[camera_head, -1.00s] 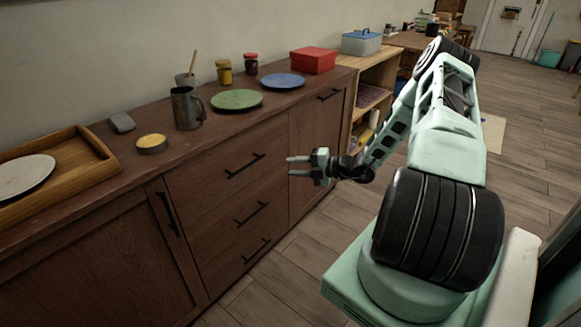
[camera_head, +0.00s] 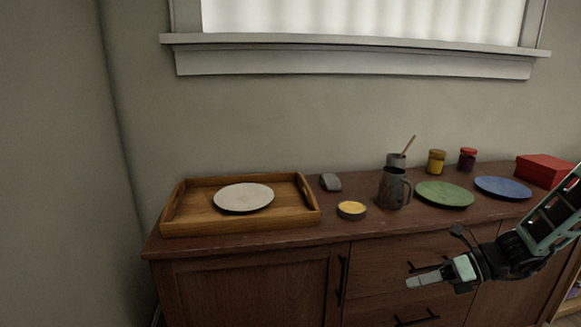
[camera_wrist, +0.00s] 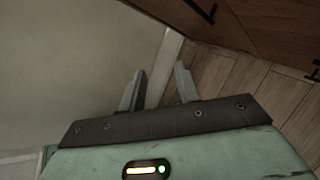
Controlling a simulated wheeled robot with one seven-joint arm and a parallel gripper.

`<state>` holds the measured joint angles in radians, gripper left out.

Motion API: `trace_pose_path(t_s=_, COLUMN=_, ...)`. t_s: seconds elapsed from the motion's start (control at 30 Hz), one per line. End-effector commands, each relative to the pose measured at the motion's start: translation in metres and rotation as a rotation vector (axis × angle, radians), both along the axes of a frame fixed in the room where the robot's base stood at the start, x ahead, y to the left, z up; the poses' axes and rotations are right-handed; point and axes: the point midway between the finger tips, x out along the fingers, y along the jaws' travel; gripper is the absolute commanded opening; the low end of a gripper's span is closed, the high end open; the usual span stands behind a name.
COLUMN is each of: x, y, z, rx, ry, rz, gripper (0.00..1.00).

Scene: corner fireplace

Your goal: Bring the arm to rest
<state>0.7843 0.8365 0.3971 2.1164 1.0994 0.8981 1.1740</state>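My gripper (camera_head: 432,278) is at the lower right of the head view, in front of the drawers of the dark wooden cabinet (camera_head: 250,285) and below its top. In the wrist view my gripper (camera_wrist: 160,82) shows its two fingers apart with nothing between them. Part of my arm (camera_head: 530,245) reaches in from the right edge. The rest of the arm is outside the head view.
On the cabinet stand a wooden tray (camera_head: 172,222) with a pale plate (camera_head: 244,197), a yellow-topped tin (camera_head: 351,209), a dark jug (camera_head: 393,188), green (camera_head: 444,194) and blue (camera_head: 503,187) plates, jars and a red box (camera_head: 545,171). A wall stands at left.

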Motion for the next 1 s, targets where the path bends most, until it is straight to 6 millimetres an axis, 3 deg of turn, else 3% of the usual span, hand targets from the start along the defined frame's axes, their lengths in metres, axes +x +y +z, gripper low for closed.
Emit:
trace_pose_path(t_s=0.03, x=-0.013, y=0.033, z=0.013, rx=-0.082, ry=-0.09, rz=0.177, gripper=0.32)
trace_pose_path(t_s=0.2, x=-0.07, y=0.109, z=0.04, rx=-0.287, ry=-0.42, rz=0.754, gripper=0.32)
trace_pose_path(t_s=0.4, x=-0.143, y=0.161, z=0.067, rx=-0.42, ry=-0.853, rz=1.447, gripper=0.32)
trace_pose_path(t_s=0.6, x=-0.199, y=0.181, z=0.088, rx=-0.436, ry=-1.253, rz=2.045, gripper=0.32)
trace_pose_path(t_s=0.9, x=-0.243, y=0.188, z=0.108, rx=-0.365, ry=-1.65, rz=2.61, gripper=0.32)
trace_pose_path(t_s=0.93, x=-0.246, y=0.189, z=0.109, rx=0.348, ry=1.658, rz=-2.616, gripper=0.32)
trace_pose_path(t_s=1.0, x=-0.254, y=0.19, z=0.114, rx=0.299, ry=1.597, rz=-2.504, gripper=0.32)
